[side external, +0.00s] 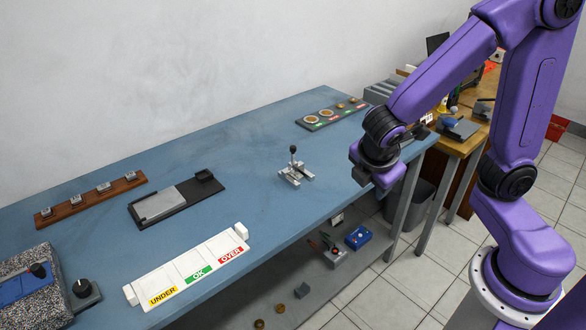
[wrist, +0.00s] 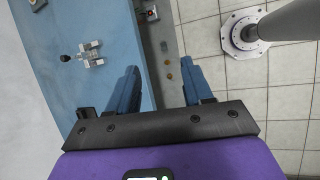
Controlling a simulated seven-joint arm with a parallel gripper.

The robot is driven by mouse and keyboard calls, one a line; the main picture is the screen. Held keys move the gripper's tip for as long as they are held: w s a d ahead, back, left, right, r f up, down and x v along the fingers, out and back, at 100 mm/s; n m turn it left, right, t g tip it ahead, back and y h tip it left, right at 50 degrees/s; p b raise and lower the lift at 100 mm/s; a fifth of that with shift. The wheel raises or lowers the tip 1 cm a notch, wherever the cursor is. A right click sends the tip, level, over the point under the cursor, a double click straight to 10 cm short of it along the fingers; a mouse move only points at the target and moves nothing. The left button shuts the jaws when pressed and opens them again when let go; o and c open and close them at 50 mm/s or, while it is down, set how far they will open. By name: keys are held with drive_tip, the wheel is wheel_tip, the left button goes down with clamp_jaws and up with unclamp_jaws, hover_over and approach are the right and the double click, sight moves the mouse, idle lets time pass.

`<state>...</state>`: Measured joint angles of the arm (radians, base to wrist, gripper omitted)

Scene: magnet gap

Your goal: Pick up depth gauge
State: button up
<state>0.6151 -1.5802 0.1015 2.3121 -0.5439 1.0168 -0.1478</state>
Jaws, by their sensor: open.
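A small silver metal device with an upright black ball knob (side external: 295,170), which looks like the depth gauge, stands on the blue table near its middle. It also shows in the wrist view (wrist: 85,54), at the upper left, outside the space between the fingers. My gripper (wrist: 160,66) is open and empty, with its two blue fingers apart. In the wrist view the left finger overlaps the table's edge and the right finger lies over the floor. In the side view my gripper (side external: 377,178) is to the right of the device, by the table's front edge; its fingertips are not clear there.
A white UNDER/OK/OVER board (side external: 190,266), a black tray with a grey plate (side external: 166,203) and a wooden rail with small blocks (side external: 93,198) lie left. A dark board with round pieces (side external: 333,113) lies behind. The table around the device is clear.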

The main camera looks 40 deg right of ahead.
drive_tip(key=w+a+f+n+t+h, duration=0.1)
drive_tip(key=w+f+n+t+h, duration=0.2)
drive_tip(key=w, duration=0.8)
drive_tip(key=n+t+h, duration=0.1)
drive_tip(key=n+t, duration=0.2)
drive_tip(key=n, duration=0.4)
approach(293, 147)
drive_tip(key=w+d+f, duration=0.2)
drive_tip(key=d+f, duration=0.1)
drive_tip(key=shift+w+d, duration=0.15)
drive_tip(key=shift+w+r+x, duration=0.15)
drive_tip(key=shift+x, duration=0.8)
drive_tip(key=shift+w+r+x, duration=0.1)
drive_tip(key=shift+x, duration=0.85)
drive_tip(key=shift+w+r+x, duration=0.15)
drive_tip(key=shift+x, duration=0.75)
drive_tip(key=shift+t+h, duration=0.3)
clamp_jaws()
